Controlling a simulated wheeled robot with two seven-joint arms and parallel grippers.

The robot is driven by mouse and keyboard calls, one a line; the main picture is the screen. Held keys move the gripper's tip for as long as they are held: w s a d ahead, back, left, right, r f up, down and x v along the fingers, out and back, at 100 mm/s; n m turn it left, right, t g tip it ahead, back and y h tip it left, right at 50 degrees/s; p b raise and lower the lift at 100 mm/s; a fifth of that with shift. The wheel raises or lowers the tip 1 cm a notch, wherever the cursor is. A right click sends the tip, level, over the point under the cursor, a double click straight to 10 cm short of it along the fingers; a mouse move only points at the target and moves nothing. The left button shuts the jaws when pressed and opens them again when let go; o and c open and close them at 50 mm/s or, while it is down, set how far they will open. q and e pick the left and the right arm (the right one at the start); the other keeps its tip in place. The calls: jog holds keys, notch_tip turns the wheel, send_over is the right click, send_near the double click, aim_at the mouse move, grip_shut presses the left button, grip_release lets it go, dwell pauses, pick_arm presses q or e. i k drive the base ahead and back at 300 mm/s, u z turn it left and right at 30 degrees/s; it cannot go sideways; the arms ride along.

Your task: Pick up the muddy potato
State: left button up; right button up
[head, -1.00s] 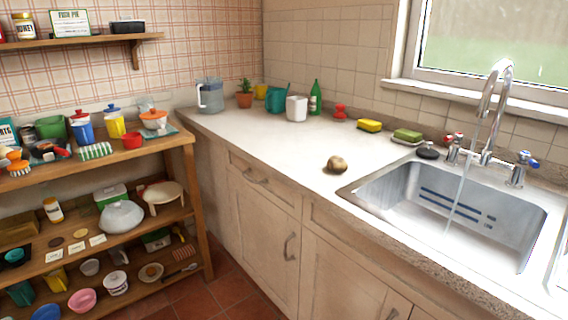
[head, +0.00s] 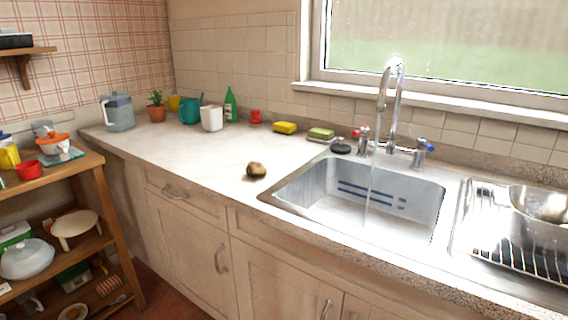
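The muddy potato (head: 257,170) is a small brownish, roundish lump. It lies on the pale countertop (head: 190,150), a little left of the sink's near-left corner. Nothing covers it. Neither of my grippers shows in the head view.
The sink (head: 330,205) has water running from the tap (head: 384,100). A draining rack (head: 490,240) with a metal bowl (head: 545,203) is at right. A yellow sponge (head: 285,128), green bottle (head: 230,105) and white container (head: 212,118) stand along the back. Wooden shelves (head: 115,235) are at left.

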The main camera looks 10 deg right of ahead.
aim_at(254, 168)
jog(key=u, duration=1.4)
jog(key=i, duration=1.6)
jog(key=z, duration=3.15)
